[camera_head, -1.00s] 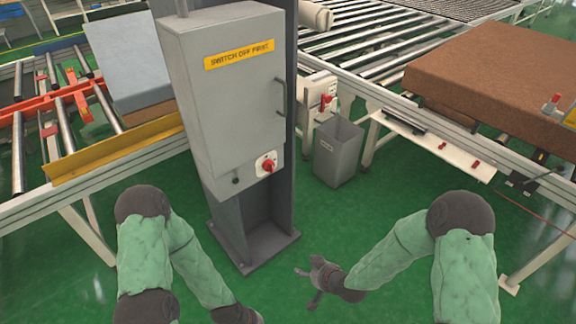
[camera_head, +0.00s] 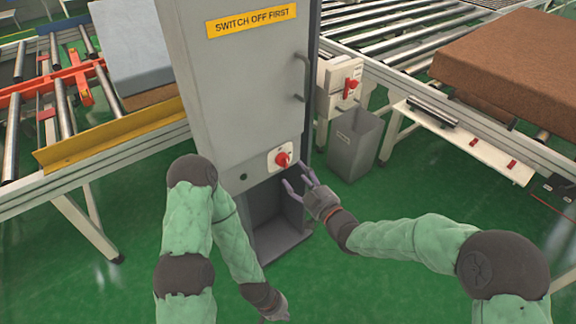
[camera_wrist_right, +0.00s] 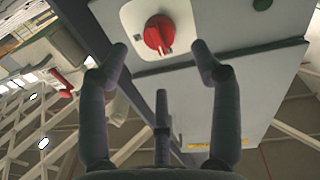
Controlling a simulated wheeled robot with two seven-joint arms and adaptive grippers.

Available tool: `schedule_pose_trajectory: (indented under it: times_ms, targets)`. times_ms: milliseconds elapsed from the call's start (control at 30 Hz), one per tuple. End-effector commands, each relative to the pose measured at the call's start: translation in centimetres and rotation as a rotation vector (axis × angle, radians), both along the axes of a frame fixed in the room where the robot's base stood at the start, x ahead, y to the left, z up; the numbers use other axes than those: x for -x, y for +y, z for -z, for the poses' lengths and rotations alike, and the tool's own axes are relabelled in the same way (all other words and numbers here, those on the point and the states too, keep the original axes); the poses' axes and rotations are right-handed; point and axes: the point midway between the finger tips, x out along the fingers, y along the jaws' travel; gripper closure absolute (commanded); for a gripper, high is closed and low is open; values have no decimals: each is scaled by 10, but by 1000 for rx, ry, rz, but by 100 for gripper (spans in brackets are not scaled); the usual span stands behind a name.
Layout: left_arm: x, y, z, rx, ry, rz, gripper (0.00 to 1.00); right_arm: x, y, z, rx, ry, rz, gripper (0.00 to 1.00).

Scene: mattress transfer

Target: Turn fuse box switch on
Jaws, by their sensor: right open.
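The grey fuse box (camera_head: 245,90) stands on a column in the middle of the head view. Its red rotary switch (camera_head: 282,159) sits on a white plate low on the box front. My right gripper (camera_head: 297,186) is open and empty, just below and right of the switch. In the right wrist view the red switch (camera_wrist_right: 159,33) is ahead, beyond the spread fingers (camera_wrist_right: 160,62) and apart from them. My left gripper (camera_head: 277,311) hangs low at the bottom of the head view; its fingers are too small and cut off to read.
A yellow label (camera_head: 251,20) and a door handle (camera_head: 303,76) are on the box. A second box with a red switch (camera_head: 351,88) and a grey bin (camera_head: 354,143) stand to the right. Roller conveyors flank both sides, with a brown mattress (camera_head: 515,65) at right. Green floor is open in front.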

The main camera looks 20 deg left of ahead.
Motion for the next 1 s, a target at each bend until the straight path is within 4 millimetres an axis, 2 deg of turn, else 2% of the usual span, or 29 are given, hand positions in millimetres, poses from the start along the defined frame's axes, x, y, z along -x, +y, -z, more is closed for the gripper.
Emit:
schedule_pose_trajectory:
  times_ms: [33, 200, 400, 800, 867, 1000]
  targets:
    - [0, 0, 5, 0, 0, 0, 100, -6, 9, 3, 0, -1, -3, 35]
    - [0, 0, 12, 0, 0, 0, 100, -25, 30, 3, 0, 0, -2, 35]
    - [0, 0, 18, 0, 0, 0, 100, -40, 45, 2, 1, 2, -2, 35]
    - [0, 0, 18, 0, -1, 0, 100, -45, 50, 1, 0, 3, 0, 35]
    - [0, 0, 18, 0, 0, 0, 100, -45, 50, 1, 0, 3, 0, 49]
    - [0, 0, 18, 0, -1, 0, 100, -45, 50, 1, 1, 2, 0, 89]
